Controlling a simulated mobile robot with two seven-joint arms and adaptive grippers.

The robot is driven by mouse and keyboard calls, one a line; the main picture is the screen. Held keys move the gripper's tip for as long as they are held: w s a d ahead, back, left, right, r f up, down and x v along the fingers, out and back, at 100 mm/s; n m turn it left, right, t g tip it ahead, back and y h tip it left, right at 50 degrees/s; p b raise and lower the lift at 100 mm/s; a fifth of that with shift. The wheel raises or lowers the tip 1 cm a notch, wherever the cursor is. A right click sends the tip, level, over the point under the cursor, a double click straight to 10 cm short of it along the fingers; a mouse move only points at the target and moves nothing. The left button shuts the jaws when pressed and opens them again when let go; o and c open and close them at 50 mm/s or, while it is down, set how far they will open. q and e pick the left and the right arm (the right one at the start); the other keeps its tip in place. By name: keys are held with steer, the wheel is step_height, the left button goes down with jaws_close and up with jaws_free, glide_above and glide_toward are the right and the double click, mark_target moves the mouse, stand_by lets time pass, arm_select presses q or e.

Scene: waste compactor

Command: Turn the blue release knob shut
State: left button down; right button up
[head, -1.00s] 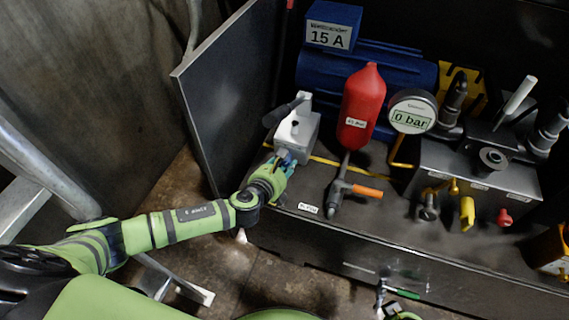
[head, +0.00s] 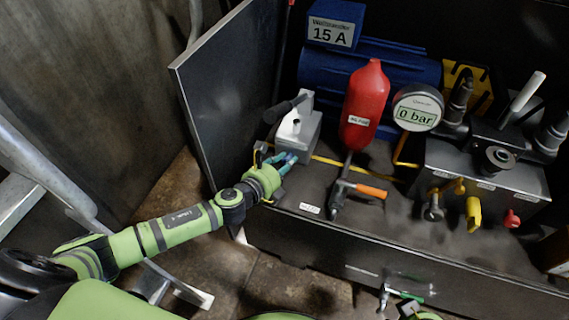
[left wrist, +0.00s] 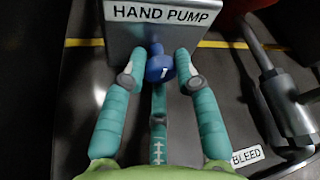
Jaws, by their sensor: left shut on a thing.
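The blue release knob (left wrist: 159,67) sits on the front of the grey hand pump block, with a small white mark on its face. My left gripper (left wrist: 160,62) has one teal finger on each side of the knob and is shut on it. The hand pump (head: 297,135) stands at the left of the cabinet in the head view, and its label shows in the left wrist view (left wrist: 163,14). In the head view my left gripper (head: 285,161) is at the pump's front, and its fingers mostly hide the knob. My right gripper (head: 385,297) shows only partly at the bottom edge, its jaws unclear.
A red accumulator (head: 364,105) and an orange-handled bleed valve (head: 368,190) stand right of the pump. A gauge (head: 417,108) reads 0 bar. A valve block (head: 480,180) is farther right. The open door panel (head: 225,95) stands close on the left.

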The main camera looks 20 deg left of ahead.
arm_select(q)
steer(key=shift+w+a+r, duration=0.15)
steer(key=shift+w+r, duration=0.1)
steer(key=shift+r, duration=0.1)
steer(key=c, duration=1.3)
jaws_free()
steer(key=shift+o, duration=0.3)
steer(key=shift+s+f, duration=0.1)
steer(key=shift+f, duration=0.1)
steer(key=shift+s, duration=0.1)
steer(key=v, duration=1.1)
steer(key=shift+s+r, duration=0.1)
steer(key=shift+s, duration=0.3)
